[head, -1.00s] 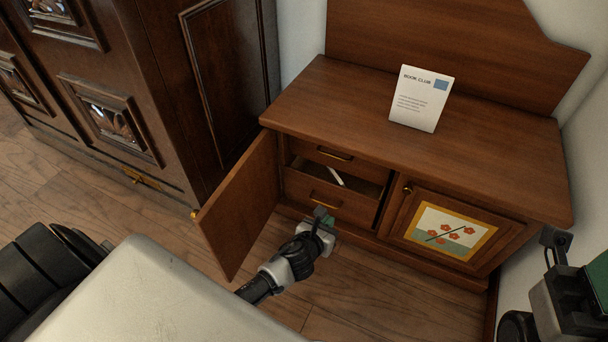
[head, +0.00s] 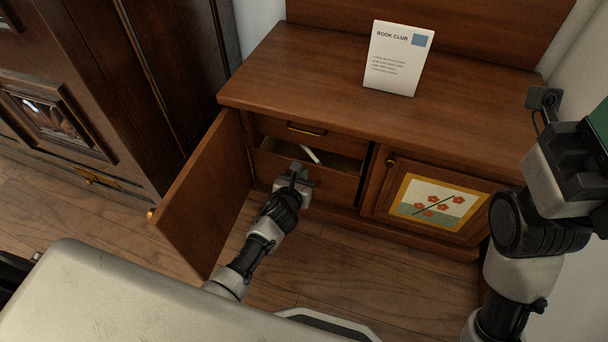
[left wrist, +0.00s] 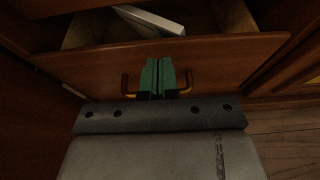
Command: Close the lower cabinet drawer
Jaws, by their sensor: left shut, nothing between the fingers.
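The lower drawer (head: 330,182) of the wooden cabinet (head: 385,100) is partly pulled out, with a white item (head: 311,155) inside. Its front (left wrist: 225,62) and brass handle (left wrist: 186,80) fill much of the left wrist view. My left gripper (head: 300,172) is shut and empty, with its green fingertips (left wrist: 157,72) at the middle of the drawer front, over the handle; whether they touch it I cannot tell. The upper drawer (head: 285,128) is shut. My right gripper (head: 590,150) is at the right edge, its fingertips cut off or hidden.
The cabinet's left door (head: 205,195) stands wide open beside my left arm. The right door (head: 435,205) with a flower picture is shut. A book club card (head: 397,60) stands on top. A dark armoire (head: 150,80) stands at left.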

